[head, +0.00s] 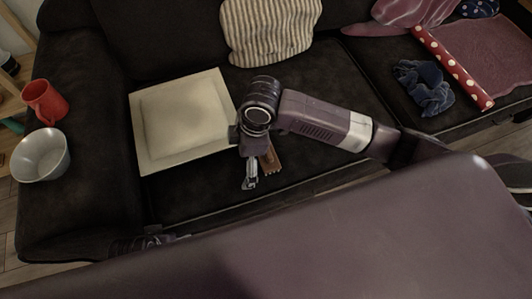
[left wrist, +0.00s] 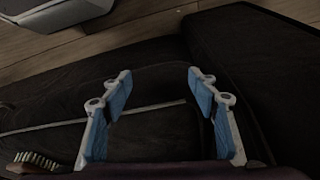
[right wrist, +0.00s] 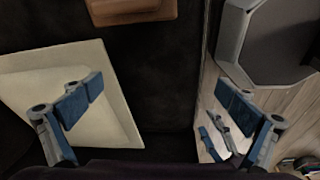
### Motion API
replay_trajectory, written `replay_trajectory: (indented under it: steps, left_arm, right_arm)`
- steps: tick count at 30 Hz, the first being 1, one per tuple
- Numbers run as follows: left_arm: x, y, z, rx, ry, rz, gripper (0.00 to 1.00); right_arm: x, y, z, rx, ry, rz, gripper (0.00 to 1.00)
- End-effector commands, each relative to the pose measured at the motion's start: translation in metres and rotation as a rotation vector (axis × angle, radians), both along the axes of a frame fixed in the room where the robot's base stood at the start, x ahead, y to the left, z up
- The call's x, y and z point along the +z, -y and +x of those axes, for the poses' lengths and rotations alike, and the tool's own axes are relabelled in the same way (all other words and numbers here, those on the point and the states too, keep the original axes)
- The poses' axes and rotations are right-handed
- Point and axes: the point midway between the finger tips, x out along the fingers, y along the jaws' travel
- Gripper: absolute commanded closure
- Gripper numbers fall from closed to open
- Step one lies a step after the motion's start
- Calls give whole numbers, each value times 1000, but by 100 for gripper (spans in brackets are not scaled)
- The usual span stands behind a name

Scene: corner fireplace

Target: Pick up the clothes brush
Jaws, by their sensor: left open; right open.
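The clothes brush (head: 271,161) has a brown wooden body and lies on the dark sofa seat, partly hidden behind my right gripper (head: 250,181) in the head view. Its bristles show at the lower left of the left wrist view (left wrist: 34,162). In the right wrist view its brown wood (right wrist: 130,8) shows at the top edge, beyond the open fingers of my right gripper (right wrist: 158,103). Nothing is between those fingers. My left gripper (left wrist: 160,93) is open and empty, with dark upholstery and a seam beyond its blue pads.
A pale square cushion-like panel (head: 180,120) lies left of the brush. A striped cushion (head: 270,30) leans behind. A red mug (head: 45,102) and metal bowl (head: 40,156) stand on the left armrest. A blue cloth (head: 424,88) and polka-dot roll (head: 453,68) lie right.

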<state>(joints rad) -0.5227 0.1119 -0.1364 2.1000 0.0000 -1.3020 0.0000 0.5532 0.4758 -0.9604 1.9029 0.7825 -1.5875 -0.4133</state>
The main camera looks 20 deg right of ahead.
Motion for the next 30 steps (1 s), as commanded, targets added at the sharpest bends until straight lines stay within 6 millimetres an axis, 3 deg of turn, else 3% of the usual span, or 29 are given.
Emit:
replay_trajectory:
  steps: [6, 12, 30]
  left_arm:
    - [-18, 0, -1, -1, -7, 1, 45]
    - [-25, 0, -1, -1, -9, 0, 45]
    - [19, -1, -1, 2, 16, 0, 45]
  right_arm:
    - [8, 47, 28, 109, -25, -143, 0]
    - [15, 73, 40, 142, -49, -205, 0]
    - [-28, 79, 39, 147, -56, -214, 0]
